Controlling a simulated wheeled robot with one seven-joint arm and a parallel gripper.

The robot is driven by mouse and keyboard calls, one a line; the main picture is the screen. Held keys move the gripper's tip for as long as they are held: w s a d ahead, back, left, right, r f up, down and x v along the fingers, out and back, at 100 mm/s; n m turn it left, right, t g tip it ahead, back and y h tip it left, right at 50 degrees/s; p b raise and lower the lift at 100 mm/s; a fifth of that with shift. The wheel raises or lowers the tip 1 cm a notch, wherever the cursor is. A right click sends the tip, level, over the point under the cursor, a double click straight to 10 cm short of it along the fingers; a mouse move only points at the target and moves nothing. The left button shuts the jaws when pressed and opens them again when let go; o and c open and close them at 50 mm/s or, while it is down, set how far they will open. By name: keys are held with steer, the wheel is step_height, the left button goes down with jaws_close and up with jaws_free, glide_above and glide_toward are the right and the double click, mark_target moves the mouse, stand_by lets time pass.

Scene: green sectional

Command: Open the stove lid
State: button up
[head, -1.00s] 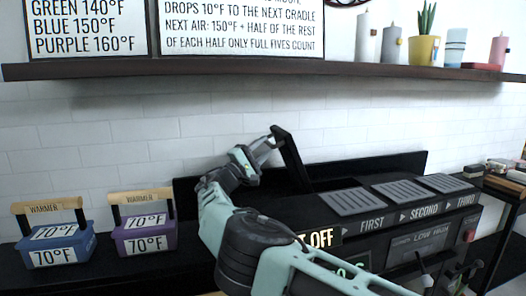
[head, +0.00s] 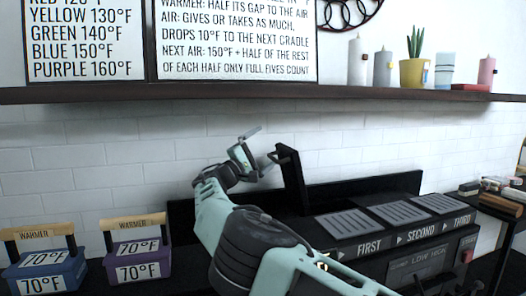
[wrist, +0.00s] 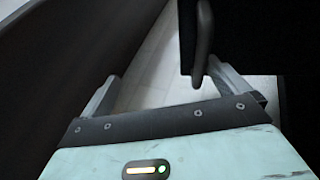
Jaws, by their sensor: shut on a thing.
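The stove (head: 390,262) is a black unit against the tiled wall, with slatted grates on top labelled FIRST, SECOND and THIRD. Its black lid (head: 291,180) stands raised, close to upright, at the left end. My gripper (head: 262,147) is at the lid's upper left side, shut on the lid's handle. In the wrist view the dark handle (wrist: 203,45) lies by the right finger of my gripper (wrist: 165,85). The fingers stand well apart, and their contact is hard to make out. My arm hides part of the stove's front left.
A blue warmer box (head: 47,272) and a purple warmer box (head: 137,262) stand at the left. A dark shelf (head: 200,95) with candles and a potted plant (head: 414,70) runs above the stove. Small items lie on a side table at the right.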

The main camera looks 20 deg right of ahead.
steer(key=r+b+v, duration=0.1)
steer(key=v, duration=0.6)
steer(key=shift+s+a+b, duration=0.2)
steer(key=shift+a+b, duration=0.1)
steer(key=shift+b, duration=0.1)
steer(key=shift+s+a, duration=0.25)
steer(key=shift+a, duration=0.1)
steer(key=c, duration=0.9)
steer(key=shift+s+a+f, duration=0.1)
steer(key=shift+a+f, duration=0.1)
steer(key=shift+f, duration=0.1)
steer(key=shift+c, duration=0.8)
steer(key=f+b+v, duration=0.1)
steer(key=b+v, duration=0.1)
steer(key=v, duration=0.9)
steer(key=shift+b, duration=0.35)
steer(key=shift+s, duration=0.1)
